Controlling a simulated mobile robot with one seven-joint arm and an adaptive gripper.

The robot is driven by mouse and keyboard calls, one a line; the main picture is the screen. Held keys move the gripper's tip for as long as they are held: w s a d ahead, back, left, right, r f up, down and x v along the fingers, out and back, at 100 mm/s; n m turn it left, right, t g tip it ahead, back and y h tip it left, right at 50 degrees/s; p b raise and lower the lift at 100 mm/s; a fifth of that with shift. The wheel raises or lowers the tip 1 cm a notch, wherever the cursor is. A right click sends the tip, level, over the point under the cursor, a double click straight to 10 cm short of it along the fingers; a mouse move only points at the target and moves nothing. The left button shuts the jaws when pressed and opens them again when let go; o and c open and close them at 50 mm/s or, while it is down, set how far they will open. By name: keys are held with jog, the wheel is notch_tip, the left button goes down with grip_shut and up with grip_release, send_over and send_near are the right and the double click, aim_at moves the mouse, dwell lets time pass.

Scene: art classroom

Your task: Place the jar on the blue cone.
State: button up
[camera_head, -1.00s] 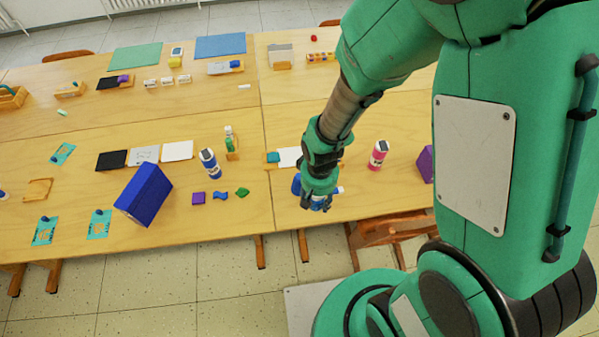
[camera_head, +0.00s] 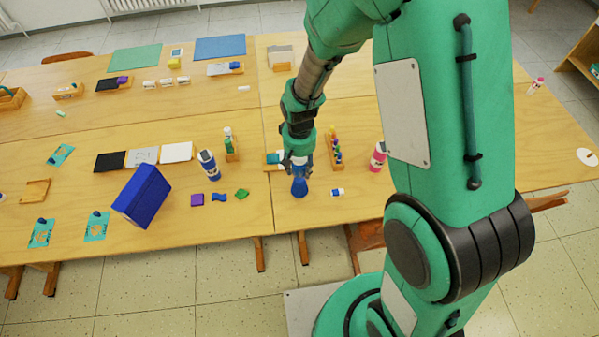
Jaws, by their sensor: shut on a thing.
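The blue cone (camera_head: 299,188) stands upright on the table near its front edge. My gripper (camera_head: 298,168) points down right above the cone. It is shut on the jar, which is mostly hidden between the fingers. From this view I cannot tell whether the jar touches the cone's top.
A small white-and-blue item (camera_head: 337,192) lies to the right of the cone. A wooden rack of coloured bottles (camera_head: 335,150) and a pink bottle (camera_head: 378,156) stand behind it to the right.

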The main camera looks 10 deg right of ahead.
aim_at(299, 173)
dwell(0.3)
jog(key=shift+f+b, duration=0.4)
jog(key=shift+f, duration=1.35)
jog(key=shift+f, duration=0.1)
jog(key=o, duration=1.4)
notch_tip(299, 173, up, 12)
jog(key=shift+r+p, duration=0.1)
jog(key=shift+p, duration=1)
